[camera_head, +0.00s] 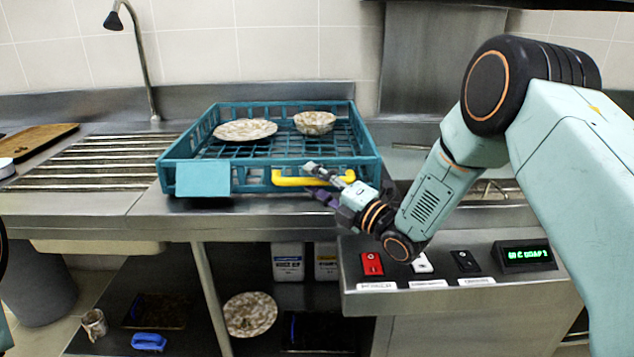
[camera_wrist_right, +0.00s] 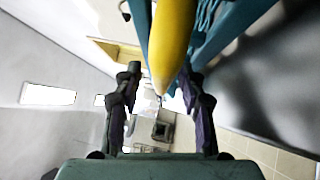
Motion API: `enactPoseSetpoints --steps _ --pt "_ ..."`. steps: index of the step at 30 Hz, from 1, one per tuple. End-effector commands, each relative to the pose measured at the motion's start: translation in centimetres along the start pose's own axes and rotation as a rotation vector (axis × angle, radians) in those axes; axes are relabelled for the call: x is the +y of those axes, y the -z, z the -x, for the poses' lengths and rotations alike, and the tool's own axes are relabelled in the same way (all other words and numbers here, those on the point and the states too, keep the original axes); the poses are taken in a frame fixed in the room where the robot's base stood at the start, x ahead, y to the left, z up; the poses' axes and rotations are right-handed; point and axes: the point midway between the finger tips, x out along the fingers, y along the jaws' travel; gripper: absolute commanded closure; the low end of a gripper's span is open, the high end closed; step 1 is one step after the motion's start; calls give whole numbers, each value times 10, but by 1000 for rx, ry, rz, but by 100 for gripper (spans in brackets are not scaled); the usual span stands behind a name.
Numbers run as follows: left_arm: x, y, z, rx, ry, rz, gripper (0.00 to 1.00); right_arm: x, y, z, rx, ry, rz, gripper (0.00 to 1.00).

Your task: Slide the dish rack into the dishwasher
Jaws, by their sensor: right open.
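The teal dish rack (camera_head: 268,188) sits on the steel counter in the middle of the head view. It holds a speckled plate (camera_head: 245,130) and a speckled bowl (camera_head: 315,122). A yellow handle (camera_head: 290,181) is on its front side; it also shows in the right wrist view (camera_wrist_right: 172,40). My right gripper (camera_head: 318,180) is open at the handle's right part. In the right wrist view its fingers (camera_wrist_right: 162,78) stand apart on either side of the handle's near end; contact is unclear. The dishwasher appears to be the steel unit (camera_head: 415,60) behind my right arm, largely hidden. My left gripper is out of view.
A control panel (camera_head: 440,275) with switches and a green display juts out at front right. A ribbed drainboard (camera_head: 95,165), a cutting board (camera_head: 38,138) and a faucet (camera_head: 140,50) are left of the rack. Below the counter are another plate (camera_head: 250,313) and a blue item (camera_head: 149,341).

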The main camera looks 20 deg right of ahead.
Motion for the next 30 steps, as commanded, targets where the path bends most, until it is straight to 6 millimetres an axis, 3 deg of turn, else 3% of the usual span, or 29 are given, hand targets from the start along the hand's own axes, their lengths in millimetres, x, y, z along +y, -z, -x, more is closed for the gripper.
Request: enactPoseSetpoints --steps 3,17,30 --pt "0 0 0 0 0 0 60 0 0 -1 0 0 0 60" --pt "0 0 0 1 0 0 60 0 -1 -1 0 -1 1 99" --pt "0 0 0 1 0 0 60 1 -1 -1 1 -2 2 100"
